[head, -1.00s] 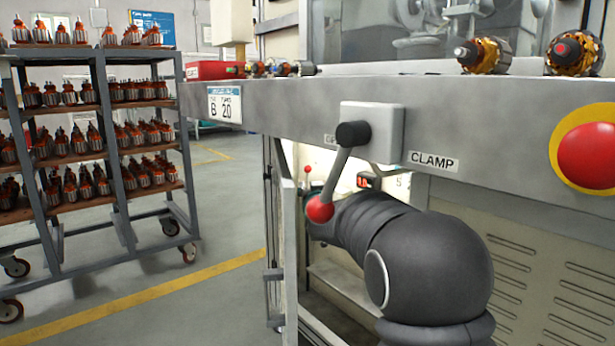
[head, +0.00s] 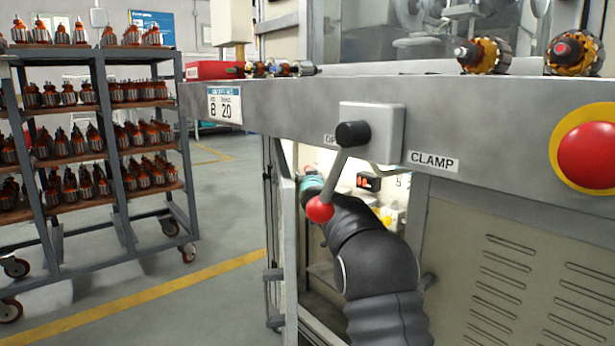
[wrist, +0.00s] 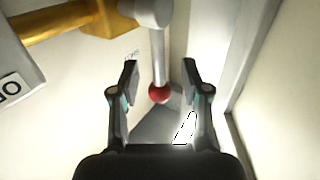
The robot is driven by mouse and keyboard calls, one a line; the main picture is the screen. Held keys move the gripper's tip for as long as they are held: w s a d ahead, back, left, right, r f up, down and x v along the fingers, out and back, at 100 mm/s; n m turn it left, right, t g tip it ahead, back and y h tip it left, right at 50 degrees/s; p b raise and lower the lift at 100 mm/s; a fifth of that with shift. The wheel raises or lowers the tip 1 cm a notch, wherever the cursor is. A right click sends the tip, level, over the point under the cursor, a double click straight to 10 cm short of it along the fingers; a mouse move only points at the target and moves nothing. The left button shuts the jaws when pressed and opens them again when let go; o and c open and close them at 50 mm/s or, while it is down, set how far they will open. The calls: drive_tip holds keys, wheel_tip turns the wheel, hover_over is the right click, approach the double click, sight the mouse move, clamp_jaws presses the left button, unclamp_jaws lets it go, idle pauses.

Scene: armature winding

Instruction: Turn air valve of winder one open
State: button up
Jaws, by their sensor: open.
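In the wrist view, the air valve's lever (wrist: 157,55) is a grey rod with a red ball (wrist: 159,93) at its end. It runs from a pale hub (wrist: 152,10) joined to a yellow pipe (wrist: 65,22). My gripper (wrist: 160,68) is open, with one finger on each side of the lever; neither finger visibly touches it. In the head view my arm reaches into the open cabinet under the bench, and the gripper and valve handle are hidden.
The clamp lever (head: 340,165) with its red knob hangs in front of my arm in the head view. A red stop button (head: 590,153) is at right. The cabinet's open door edge (head: 290,250) is left of my arm. An armature rack (head: 110,170) stands left, with clear floor between.

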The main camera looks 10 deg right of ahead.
drive_tip(key=shift+w, duration=0.35)
clamp_jaws()
